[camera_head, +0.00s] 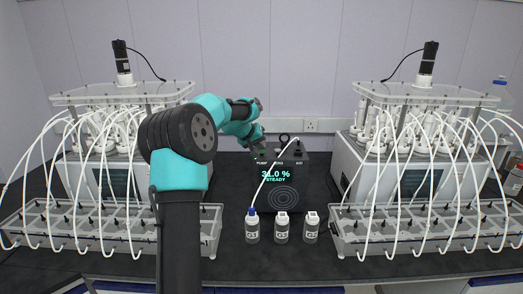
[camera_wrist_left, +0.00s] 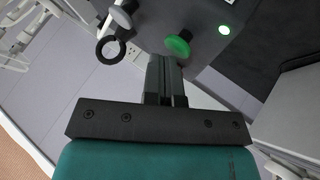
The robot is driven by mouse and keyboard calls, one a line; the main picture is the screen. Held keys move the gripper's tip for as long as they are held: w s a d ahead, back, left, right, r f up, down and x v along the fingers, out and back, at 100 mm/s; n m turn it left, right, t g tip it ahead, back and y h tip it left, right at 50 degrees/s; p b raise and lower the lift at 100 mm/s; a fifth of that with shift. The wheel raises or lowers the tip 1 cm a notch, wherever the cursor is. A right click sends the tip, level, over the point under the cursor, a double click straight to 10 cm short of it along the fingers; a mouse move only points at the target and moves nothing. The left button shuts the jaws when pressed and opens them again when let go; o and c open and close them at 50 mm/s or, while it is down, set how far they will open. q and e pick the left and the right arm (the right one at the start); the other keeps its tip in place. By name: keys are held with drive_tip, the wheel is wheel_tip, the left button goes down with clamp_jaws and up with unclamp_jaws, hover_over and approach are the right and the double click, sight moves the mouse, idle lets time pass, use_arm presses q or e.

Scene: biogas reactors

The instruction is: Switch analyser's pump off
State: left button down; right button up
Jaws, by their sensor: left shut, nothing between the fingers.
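The analyser (camera_head: 294,172) is a black box at the middle of the bench. Its screen reads 31.0 % and STEADY, with small labels above it, the left one seemingly PUMP.
Three white bottles (camera_head: 282,228) stand before the analyser, the left one blue-capped with a tube. Reactor units with tubes and racks (camera_head: 420,232) fill both sides. A black ring (camera_wrist_left: 110,50) is left of the fingers. A wall socket (camera_head: 311,126) is behind.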

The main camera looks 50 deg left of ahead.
use_arm(q)
drive_tip(key=shift+f, duration=0.25)
drive_tip(key=shift+r, duration=1.05)
wheel_tip(320, 180, up, 6)
idle(0.8)
